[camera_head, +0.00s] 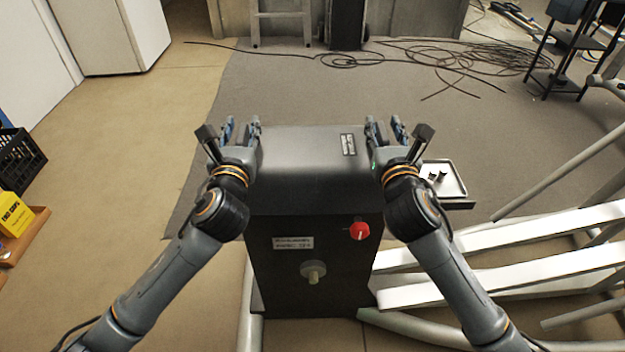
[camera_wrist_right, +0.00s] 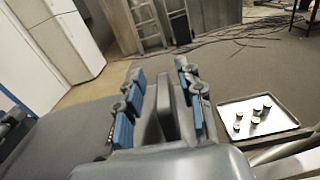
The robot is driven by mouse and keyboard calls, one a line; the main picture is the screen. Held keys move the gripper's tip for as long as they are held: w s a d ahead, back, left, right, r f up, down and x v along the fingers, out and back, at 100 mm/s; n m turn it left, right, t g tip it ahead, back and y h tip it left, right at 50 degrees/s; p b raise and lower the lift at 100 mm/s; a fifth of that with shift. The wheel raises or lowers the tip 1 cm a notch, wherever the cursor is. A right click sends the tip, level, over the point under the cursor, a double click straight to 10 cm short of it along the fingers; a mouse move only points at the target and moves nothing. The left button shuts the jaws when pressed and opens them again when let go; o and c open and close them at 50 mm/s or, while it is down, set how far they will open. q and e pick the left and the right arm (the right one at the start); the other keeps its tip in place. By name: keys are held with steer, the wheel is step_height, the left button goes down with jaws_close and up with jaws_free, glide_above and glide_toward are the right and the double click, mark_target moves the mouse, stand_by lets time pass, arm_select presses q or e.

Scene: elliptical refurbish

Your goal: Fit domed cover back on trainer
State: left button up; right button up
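The dark domed cover (camera_head: 308,185) sits at the top of the black trainer body (camera_head: 340,265). From this angle I cannot tell whether it is fully seated. A small label is on its top right. My left gripper (camera_head: 240,130) is at the cover's left side, fingers pointing away and apart. My right gripper (camera_head: 385,130) is at its right side, blue-padded fingers spread. In the right wrist view, the cover (camera_wrist_right: 60,130) lies left of the fingers (camera_wrist_right: 160,95). A grey piece stands between them with a gap on one side; I cannot tell what it belongs to.
A tray (camera_head: 462,190) with several small metal cylinders stands to the right. White frame bars (camera_head: 500,275) run at the lower right. Cables lie on the floor behind.

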steer(key=shift+s, duration=0.15)
arm_select(q)
steer(key=s, duration=1.2)
steer(key=shift+d, duration=0.2)
arm_select(e)
steer(key=s, duration=1.1)
steer(key=shift+s+d, duration=0.25)
steer(key=shift+s, duration=0.15)
